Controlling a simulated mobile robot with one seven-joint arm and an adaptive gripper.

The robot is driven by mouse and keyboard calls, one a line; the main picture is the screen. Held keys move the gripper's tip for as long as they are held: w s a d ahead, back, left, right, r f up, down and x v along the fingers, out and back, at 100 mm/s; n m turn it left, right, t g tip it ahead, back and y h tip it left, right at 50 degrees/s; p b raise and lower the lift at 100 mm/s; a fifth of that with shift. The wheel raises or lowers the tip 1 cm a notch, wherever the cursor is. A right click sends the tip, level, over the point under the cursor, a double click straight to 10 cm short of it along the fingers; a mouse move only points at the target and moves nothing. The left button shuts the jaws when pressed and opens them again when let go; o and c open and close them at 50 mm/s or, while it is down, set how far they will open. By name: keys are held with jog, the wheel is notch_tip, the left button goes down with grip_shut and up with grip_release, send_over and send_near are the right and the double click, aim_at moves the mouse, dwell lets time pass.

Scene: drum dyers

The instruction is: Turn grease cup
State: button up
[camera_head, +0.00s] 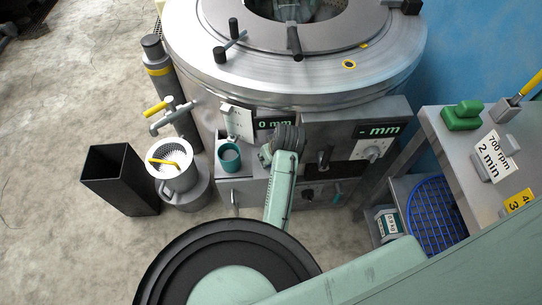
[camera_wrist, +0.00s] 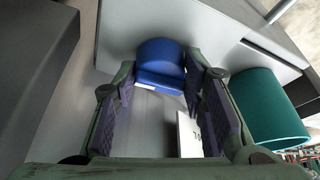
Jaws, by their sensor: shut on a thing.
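The grease cup (camera_wrist: 160,55) looks like a short, rounded blue cup against a grey metal face in the wrist view. My gripper (camera_wrist: 160,80) has its two purple-padded fingers on either side of the cup's near part, shut on it.
A teal cup (camera_wrist: 268,105) stands close to the right finger; it also shows in the head view (camera_head: 229,156). A white card (camera_wrist: 189,135) lies near the fingers.

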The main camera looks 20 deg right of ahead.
jog(key=shift+a+m, duration=0.1)
jog(key=shift+m, duration=0.3)
jog(key=m+h, duration=0.1)
jog(key=m, duration=0.3)
jog(key=shift+a+h, duration=0.1)
jog(key=shift+h, duration=0.3)
jog(key=m+h, duration=0.1)
jog(key=m, duration=0.2)
jog(key=shift+w+g, duration=0.15)
jog(key=shift+g, duration=0.15)
jog(key=m+g+h, duration=0.1)
jog(key=m, duration=0.3)
jog(key=shift+a, duration=0.1)
jog(key=shift+w+m+g+h, duration=0.1)
jog(key=shift+m+g+h, duration=0.25)
jog(key=shift+m, duration=0.75)
jog(key=shift+w+m+g+h, duration=0.15)
jog(key=shift+m+g, duration=0.3)
jog(key=shift+m, duration=0.65)
jog(key=shift+s, duration=0.15)
jog(key=o, duration=1.1)
jog(key=shift+o, duration=0.2)
